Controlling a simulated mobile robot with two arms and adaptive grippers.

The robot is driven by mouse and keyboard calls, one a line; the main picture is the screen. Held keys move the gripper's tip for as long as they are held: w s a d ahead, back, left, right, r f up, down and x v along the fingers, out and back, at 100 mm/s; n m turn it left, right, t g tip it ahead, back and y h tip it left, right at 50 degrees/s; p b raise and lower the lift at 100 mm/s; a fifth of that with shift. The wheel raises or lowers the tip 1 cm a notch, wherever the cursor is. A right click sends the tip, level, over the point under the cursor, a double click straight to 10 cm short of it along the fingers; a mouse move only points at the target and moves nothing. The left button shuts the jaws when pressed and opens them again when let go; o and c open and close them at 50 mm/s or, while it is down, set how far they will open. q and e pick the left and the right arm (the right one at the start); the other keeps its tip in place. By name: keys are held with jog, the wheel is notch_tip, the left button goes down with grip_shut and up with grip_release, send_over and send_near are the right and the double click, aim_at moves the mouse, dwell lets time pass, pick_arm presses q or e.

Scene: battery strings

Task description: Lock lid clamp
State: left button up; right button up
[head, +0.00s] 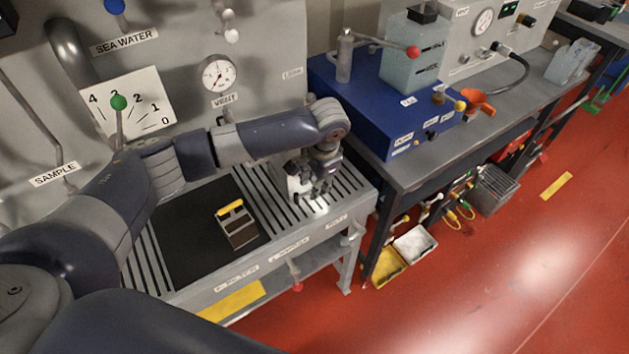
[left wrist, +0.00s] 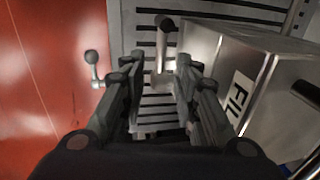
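My left gripper (head: 313,190) is low over the slatted right end of the metal bench, pointing down. In the left wrist view its two fingers (left wrist: 157,68) are apart with nothing clasped between them. An upright metal post with a dark rounded top (left wrist: 164,42) stands just beyond the fingertips, in line with the gap; I cannot tell for sure that it is the lid clamp. A shiny metal box (left wrist: 235,62) with a label reading "FIL" stands right beside the gripper. In the head view my arm and gripper mostly hide this box. My right gripper is not in view.
A small yellow-topped box (head: 236,223) sits on the black mat (head: 185,262). A lever with a rounded end (left wrist: 94,68) juts out beyond the bench edge. A blue unit (head: 375,115) stands on the bench to the right. The red floor in front is mostly clear.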

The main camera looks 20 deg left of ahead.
pick_arm(q)
jog(key=shift+f, duration=0.4)
jog(key=shift+c, duration=0.6)
grip_shut()
